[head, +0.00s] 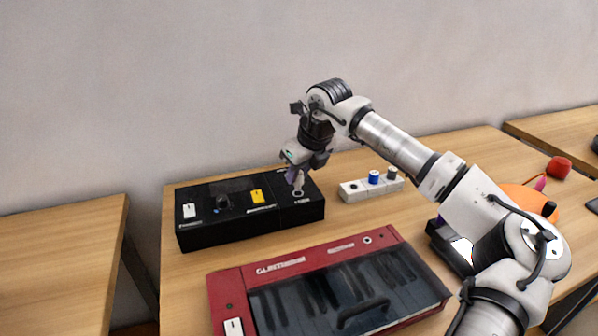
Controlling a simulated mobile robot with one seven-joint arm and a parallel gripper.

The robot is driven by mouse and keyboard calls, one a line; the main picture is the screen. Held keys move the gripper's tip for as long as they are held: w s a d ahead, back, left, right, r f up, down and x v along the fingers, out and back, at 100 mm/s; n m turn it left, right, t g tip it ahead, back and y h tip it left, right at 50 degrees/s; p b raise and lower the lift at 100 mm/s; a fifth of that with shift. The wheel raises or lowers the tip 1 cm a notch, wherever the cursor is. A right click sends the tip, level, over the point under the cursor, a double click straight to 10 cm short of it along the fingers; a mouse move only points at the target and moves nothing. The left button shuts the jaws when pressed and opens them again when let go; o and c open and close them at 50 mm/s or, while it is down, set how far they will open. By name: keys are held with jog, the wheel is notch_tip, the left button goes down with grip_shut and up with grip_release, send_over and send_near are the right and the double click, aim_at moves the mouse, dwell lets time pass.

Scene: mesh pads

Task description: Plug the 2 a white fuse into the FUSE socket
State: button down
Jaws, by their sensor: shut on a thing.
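A black panel box (238,228) lies on the wooden table, with a white switch, a dark knob and a yellow switch on its top. The FUSE socket (299,194) is at the right end of the box's top, with a small pale label in front of it. My gripper (297,178) points down over this socket, shut on the white fuse (299,184). The fuse is small and pale, right at the socket. I cannot tell whether it is seated in the socket or just above it.
A white holder block (357,191) with a blue fuse (374,177) and a grey-white one stands right of the box. A red keyboard case (240,281) lies in front. An orange object (530,201) and a red one (559,167) are at the right. Bare table shows between box and keyboard.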

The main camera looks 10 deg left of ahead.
aim_at(302, 176)
jog(key=shift+f+b, duration=1.3)
jog(key=shift+f, duration=0.25)
jog(key=c, duration=1.1)
grip_release()
jog(key=shift+r, duration=0.1)
jog(key=v, duration=1.4)
jog(key=shift+b, duration=0.3)
